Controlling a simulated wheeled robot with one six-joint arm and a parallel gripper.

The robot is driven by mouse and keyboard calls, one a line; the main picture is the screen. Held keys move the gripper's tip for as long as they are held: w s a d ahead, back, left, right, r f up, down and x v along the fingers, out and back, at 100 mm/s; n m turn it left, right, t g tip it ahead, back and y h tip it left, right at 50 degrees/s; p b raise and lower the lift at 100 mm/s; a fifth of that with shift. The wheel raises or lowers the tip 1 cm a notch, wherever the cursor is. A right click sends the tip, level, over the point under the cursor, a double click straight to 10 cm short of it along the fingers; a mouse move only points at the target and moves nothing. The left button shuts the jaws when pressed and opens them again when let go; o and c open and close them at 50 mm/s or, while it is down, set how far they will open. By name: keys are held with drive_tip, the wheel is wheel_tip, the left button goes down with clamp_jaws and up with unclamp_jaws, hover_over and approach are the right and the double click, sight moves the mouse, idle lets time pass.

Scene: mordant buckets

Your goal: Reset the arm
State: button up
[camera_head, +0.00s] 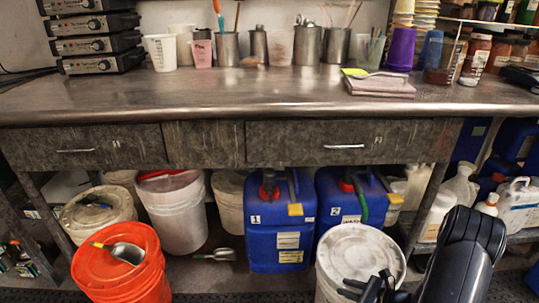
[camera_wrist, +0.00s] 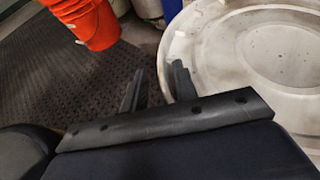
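My gripper (camera_head: 370,288) is at the bottom right of the head view, in front of the white lidded bucket (camera_head: 362,248). In the wrist view my gripper (camera_wrist: 157,88) has its two dark fingers apart, with dark floor matting and a bit of the bucket's edge between them. Nothing is held. The white bucket's dirty lid (camera_wrist: 265,50) fills the right of the wrist view, close beside the right finger. My dark arm comes in from the right edge of the head view.
An orange bucket (camera_head: 108,278) with a metal scoop (camera_head: 127,252) on top stands at left. Blue jugs (camera_head: 278,228) stand under the metal bench (camera_head: 230,94). Another scoop (camera_head: 215,255) lies on the lower shelf. White bottles (camera_head: 459,187) stand at right. Floor matting between the buckets is clear.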

drive_tip(key=shift+r+p, duration=0.6)
drive_tip(key=shift+p, duration=0.1)
